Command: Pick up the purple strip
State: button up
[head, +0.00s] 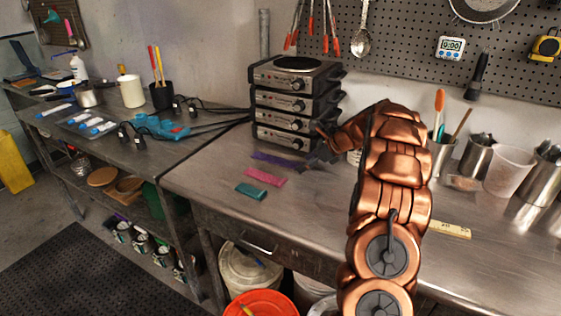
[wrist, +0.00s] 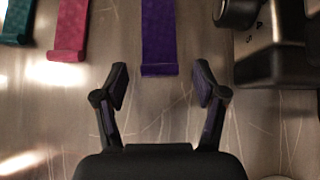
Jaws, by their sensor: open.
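The purple strip (head: 279,161) lies flat on the metal bench, in front of the stacked hot plates. In the wrist view the purple strip (wrist: 158,38) runs down from the top edge, and its near end lies just beyond my fingertips, roughly centred between them. My gripper (wrist: 161,86) is open and empty, with one finger on each side of the strip's line. In the head view my gripper (head: 318,158) is at the right end of the strip, partly hidden by my own arm. I cannot tell its exact height above the bench.
A pink strip (head: 265,176) and a teal strip (head: 251,191) lie in front of the purple one. The hot plate stack (head: 294,103) stands close behind; its dark base (wrist: 275,50) is right of the strip in the wrist view.

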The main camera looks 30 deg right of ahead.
jog(key=shift+c, duration=0.2)
jog(key=c, duration=0.9)
jog(key=shift+r, duration=0.15)
jog(key=shift+r+b, duration=0.3)
jog(key=shift+r, duration=1.45)
jog(key=shift+s+a, duration=0.2)
jog(key=shift+s, duration=0.35)
jog(key=shift+s+a, duration=0.2)
jog(key=shift+s, duration=0.3)
jog(key=s+a, duration=0.1)
jog(key=s, duration=0.3)
jog(key=s+a+r+b, duration=0.1)
jog(key=s+a, duration=0.1)
jog(key=s, duration=0.2)
jog(key=s+a+b, duration=0.1)
jog(key=s+a, duration=0.1)
jog(key=s, duration=0.2)
jog(key=shift+s+a+r, duration=0.1)
jog(key=shift+s+r, duration=0.05)
jog(key=shift+s, duration=0.25)
